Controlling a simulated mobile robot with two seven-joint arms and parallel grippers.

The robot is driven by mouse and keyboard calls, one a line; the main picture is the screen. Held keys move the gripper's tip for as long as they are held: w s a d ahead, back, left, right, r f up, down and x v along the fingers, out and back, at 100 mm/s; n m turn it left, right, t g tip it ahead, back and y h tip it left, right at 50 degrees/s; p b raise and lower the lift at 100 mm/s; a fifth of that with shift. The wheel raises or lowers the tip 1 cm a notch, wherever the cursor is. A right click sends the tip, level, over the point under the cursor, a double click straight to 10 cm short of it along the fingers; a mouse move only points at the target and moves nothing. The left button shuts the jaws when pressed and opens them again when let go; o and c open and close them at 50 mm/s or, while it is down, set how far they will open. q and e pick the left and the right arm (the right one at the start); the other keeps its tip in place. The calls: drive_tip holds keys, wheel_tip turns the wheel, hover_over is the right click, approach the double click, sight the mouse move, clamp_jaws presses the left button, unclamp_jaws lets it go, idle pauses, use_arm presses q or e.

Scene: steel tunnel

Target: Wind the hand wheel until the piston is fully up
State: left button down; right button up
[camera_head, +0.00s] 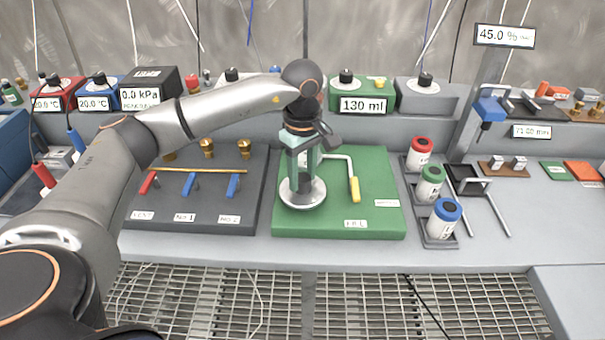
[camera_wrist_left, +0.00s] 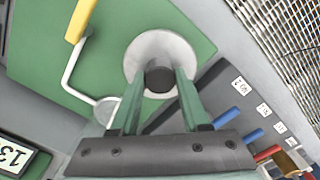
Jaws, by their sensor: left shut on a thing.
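A pale metal round disc (camera_head: 302,194), which I take to be the hand wheel, sits at the left of a green panel (camera_head: 380,222). It also shows in the left wrist view (camera_wrist_left: 178,42), with a dark round knob (camera_wrist_left: 158,80) over its middle. My left gripper (camera_head: 302,172) points down over the disc, its pale green fingers shut on the knob. It also shows in the left wrist view (camera_wrist_left: 158,84). A bent white rod with a yellow grip (camera_head: 355,189) lies to the right. I cannot make out the piston. My right gripper is not in view.
A display reading 130 ml (camera_head: 363,106) stands behind the panel. Blue and red levers (camera_head: 189,184) on a dark panel are to the left. A rack with red, green and blue-capped canisters (camera_head: 443,218) is close on the right. Metal grating (camera_head: 430,300) lies below the front edge.

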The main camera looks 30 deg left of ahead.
sight(303, 177)
use_arm(q)
drive_tip(key=shift+c, duration=1.9)
unclamp_jaws()
drive_tip(key=shift+r, duration=0.1)
wheel_tip(303, 177, up, 12)
drive_tip(key=shift+r, duration=0.25)
